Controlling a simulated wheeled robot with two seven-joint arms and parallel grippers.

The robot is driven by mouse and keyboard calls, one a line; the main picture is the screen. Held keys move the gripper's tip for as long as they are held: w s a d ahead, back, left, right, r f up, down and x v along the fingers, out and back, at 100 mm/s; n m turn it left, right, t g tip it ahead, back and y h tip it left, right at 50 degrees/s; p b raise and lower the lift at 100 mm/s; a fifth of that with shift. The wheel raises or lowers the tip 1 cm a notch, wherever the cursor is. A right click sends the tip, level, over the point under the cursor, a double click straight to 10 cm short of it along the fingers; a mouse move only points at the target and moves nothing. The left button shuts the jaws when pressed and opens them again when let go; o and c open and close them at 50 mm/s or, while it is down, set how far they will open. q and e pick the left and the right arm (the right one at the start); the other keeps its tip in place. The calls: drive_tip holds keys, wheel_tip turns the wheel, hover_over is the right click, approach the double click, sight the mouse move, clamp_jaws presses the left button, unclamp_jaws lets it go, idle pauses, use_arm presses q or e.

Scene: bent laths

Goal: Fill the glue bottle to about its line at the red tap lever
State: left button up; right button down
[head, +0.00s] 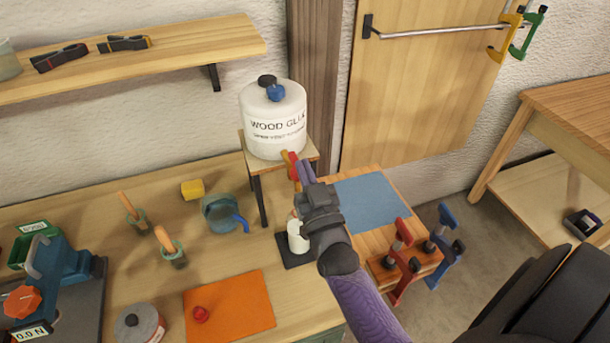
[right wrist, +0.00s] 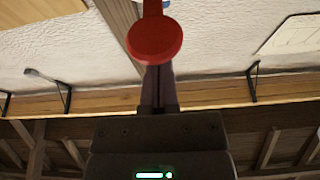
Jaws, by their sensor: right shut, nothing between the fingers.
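The white glue tank (head: 273,125), marked WOOD GLUE, stands on a small wooden stand. Its red tap lever (head: 293,168) sticks out low at the front right; its round red end (right wrist: 155,38) fills the top middle of the right wrist view. My right gripper (head: 303,172) is shut and empty, its fingertips right at the lever; I cannot tell whether they touch it. The white glue bottle (head: 296,240) stands upright on a dark pad (head: 291,258) below the tap, partly hidden by my right gripper. Its line and fill level cannot be made out. My left gripper is not in view.
A green jug (head: 219,213) with a blue handle stands left of the stand. Red and blue clamps (head: 404,265) are at the right by a blue mat (head: 371,202). A shelf (head: 150,55) hangs above.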

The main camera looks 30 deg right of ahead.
drive_tip(key=shift+f, duration=0.6)
wheel_tip(320, 180, down, 3)
drive_tip(key=t+b, duration=0.4)
drive_tip(key=b, duration=0.6)
drive_tip(key=shift+s+h, duration=0.1)
drive_tip(key=shift+h, duration=0.2)
